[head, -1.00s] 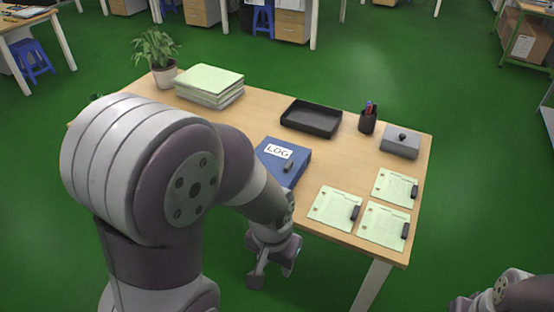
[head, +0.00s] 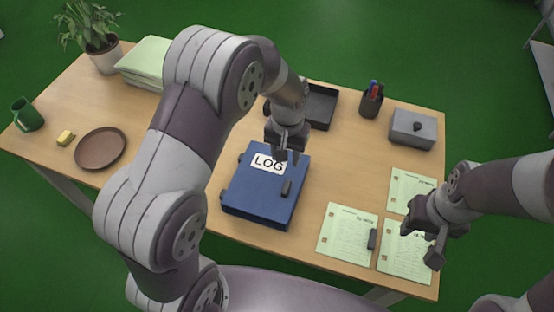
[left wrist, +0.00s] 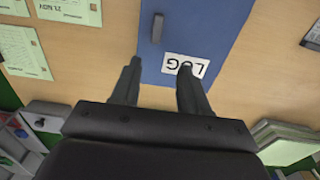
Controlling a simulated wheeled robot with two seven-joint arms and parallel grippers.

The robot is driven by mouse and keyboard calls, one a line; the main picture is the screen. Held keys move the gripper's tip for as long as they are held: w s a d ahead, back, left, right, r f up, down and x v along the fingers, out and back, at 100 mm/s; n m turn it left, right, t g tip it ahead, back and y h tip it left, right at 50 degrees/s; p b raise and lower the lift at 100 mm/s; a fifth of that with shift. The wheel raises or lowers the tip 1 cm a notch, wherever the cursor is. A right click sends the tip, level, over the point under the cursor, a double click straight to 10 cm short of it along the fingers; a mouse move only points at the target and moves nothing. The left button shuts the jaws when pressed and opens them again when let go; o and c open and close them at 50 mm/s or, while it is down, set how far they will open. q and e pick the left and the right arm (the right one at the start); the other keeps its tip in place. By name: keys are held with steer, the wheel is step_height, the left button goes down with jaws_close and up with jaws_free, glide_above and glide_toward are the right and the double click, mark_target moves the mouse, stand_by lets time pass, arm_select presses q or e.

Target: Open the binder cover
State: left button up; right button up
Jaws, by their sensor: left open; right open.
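The blue binder (head: 262,205) lies closed on the desk, with a white LOG label (head: 268,163) and a dark handle-like piece (head: 286,188) on its cover. My left gripper (head: 282,153) is open and empty over the far edge of the binder, near the label. In the left wrist view the open fingers (left wrist: 158,85) point at the binder (left wrist: 205,30), one finger close to the label (left wrist: 186,68). I cannot tell if they touch it. My right gripper (head: 432,240) is open and empty above the sheets at the right.
Punched paper sheets (head: 345,236) lie right of the binder. A black tray (head: 322,106), a pen cup (head: 371,100) and a grey box (head: 412,128) stand behind. A brown plate (head: 101,148), yellow block (head: 66,138), green mug (head: 27,114), plant (head: 95,35) and paper stack (head: 145,63) are at left.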

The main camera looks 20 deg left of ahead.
mark_target(286, 186)
arm_select(q)
steer(key=f, duration=0.7)
steer(key=s+f+p, duration=0.1)
steer(key=f, duration=0.3)
steer(key=shift+s+d, duration=0.1)
steer(key=shift+d, duration=0.15)
steer(key=shift+s+d+f, duration=0.25)
steer(key=shift+s+f, duration=0.05)
steer(key=shift+f, duration=0.05)
steer(key=shift+w+a+f, duration=0.1)
steer(key=shift+w+a, duration=0.05)
steer(key=shift+c, duration=0.6)
jaws_close()
arm_select(e)
steer(key=shift+s+d+r, duration=0.4)
steer(key=shift+s+r, duration=0.25)
steer(key=shift+s, duration=0.05)
